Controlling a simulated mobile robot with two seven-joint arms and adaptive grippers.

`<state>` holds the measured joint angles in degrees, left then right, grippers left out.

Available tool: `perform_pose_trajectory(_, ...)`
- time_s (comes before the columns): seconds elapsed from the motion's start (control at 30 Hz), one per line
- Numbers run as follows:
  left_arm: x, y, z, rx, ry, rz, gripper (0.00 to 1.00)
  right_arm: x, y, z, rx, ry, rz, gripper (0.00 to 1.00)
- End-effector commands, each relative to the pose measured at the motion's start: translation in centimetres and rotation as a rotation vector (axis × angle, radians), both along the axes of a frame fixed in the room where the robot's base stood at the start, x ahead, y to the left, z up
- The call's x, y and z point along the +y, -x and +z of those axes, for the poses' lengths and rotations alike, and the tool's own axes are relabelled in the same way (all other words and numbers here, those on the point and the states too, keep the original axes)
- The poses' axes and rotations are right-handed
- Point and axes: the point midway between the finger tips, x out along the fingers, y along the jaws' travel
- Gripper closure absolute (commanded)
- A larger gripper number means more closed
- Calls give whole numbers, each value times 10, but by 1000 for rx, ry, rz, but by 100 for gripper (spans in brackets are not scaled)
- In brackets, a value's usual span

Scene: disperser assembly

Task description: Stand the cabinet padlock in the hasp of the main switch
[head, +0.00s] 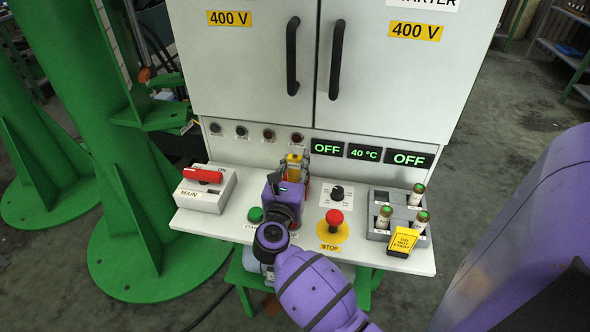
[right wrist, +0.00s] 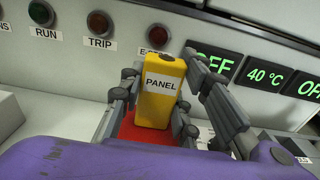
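The yellow padlock labelled PANEL (right wrist: 164,90) stands upright between the fingers of my right gripper (right wrist: 162,85). The pads lie close along both its sides, and the gripper looks shut on it. The padlock also shows in the head view (head: 295,160), in front of the cabinet face above the shelf. A red surface (right wrist: 150,136) shows beneath it; I cannot tell whether they touch. The main switch (head: 205,190) is a pale box at the left of the shelf, with a red handle (head: 203,175) lying across it. Its hasp is too small to make out. My left gripper is not in view.
A green start button (head: 255,214), black knob (head: 337,193) and red stop button (head: 334,219) stand on the shelf. At right is a grey holder (head: 377,201) with several cylinders and a yellow DO NOT START tag (head: 403,240). Cabinet handles (head: 292,57) project above.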

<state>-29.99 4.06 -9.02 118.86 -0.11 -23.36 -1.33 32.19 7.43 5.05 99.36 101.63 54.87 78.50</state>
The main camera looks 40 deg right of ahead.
Motion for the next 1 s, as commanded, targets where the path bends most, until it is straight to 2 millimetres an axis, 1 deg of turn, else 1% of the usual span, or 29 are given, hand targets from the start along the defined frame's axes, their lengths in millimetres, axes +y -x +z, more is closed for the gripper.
perform_pose_trajectory(0.03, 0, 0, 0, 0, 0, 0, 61, 0, 0, 0, 0, 0, 0, 82)
perform_pose_trajectory(0.17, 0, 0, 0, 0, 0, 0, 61, 0, 0, 0, 0, 0, 0, 99)
perform_pose_trajectory(0.43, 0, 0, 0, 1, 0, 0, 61, 0, 0, 2, -1, 0, 0, 100)
perform_pose_trajectory(0.57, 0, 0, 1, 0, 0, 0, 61, 1, 0, 9, -4, -1, 0, 100)
perform_pose_trajectory(0.67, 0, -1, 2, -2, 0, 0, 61, 1, 0, 20, -5, -2, 0, 100)
perform_pose_trajectory(0.77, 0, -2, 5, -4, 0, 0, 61, 2, 1, 36, -7, -4, 0, 100)
perform_pose_trajectory(0.87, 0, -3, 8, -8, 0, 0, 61, 14, 11, 52, -5, -5, 0, 100)
perform_pose_trajectory(1.0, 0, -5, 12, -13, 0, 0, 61, 32, 26, 82, -7, -5, 0, 100)
